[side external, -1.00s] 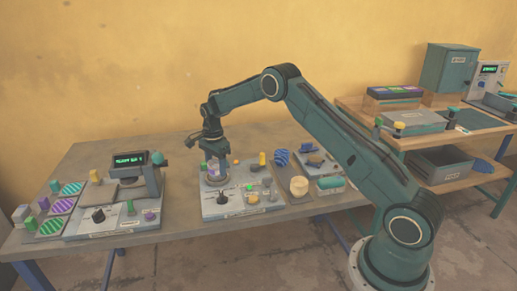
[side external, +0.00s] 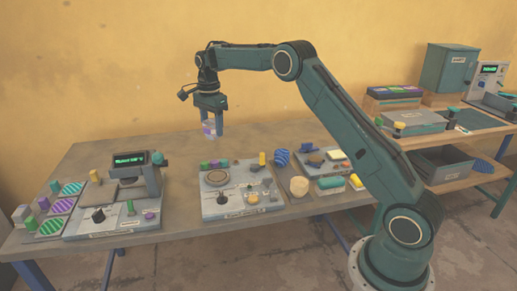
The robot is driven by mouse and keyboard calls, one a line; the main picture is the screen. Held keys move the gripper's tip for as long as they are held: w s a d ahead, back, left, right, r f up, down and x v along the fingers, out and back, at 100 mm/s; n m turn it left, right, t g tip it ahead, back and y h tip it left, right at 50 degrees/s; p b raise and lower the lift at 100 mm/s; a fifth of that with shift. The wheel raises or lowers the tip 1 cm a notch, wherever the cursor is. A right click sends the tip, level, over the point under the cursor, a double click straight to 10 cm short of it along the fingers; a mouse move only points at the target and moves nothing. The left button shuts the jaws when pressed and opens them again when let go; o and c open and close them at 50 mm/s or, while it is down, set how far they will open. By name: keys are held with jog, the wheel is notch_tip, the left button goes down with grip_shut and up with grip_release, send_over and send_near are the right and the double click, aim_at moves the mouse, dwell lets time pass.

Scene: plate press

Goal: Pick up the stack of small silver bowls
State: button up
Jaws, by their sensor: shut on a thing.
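My gripper (side external: 210,126) is in the air above the back middle of the grey table, pointing down. It is shut on a small pale, silvery object with a purple patch (side external: 208,132). The object is held clear of everything below it. It is too small in the picture to tell whether it is a stack of bowls, and the fingers hide part of it. No other silver bowls can be made out on the table.
Below is a grey panel with a round disc (side external: 215,178), knobs and a yellow peg (side external: 262,158). A press-like device with a green display (side external: 131,159) stands to the left. The table's back left is clear.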

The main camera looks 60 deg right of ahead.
aim_at(212, 122)
jog(key=shift+r, duration=2.35)
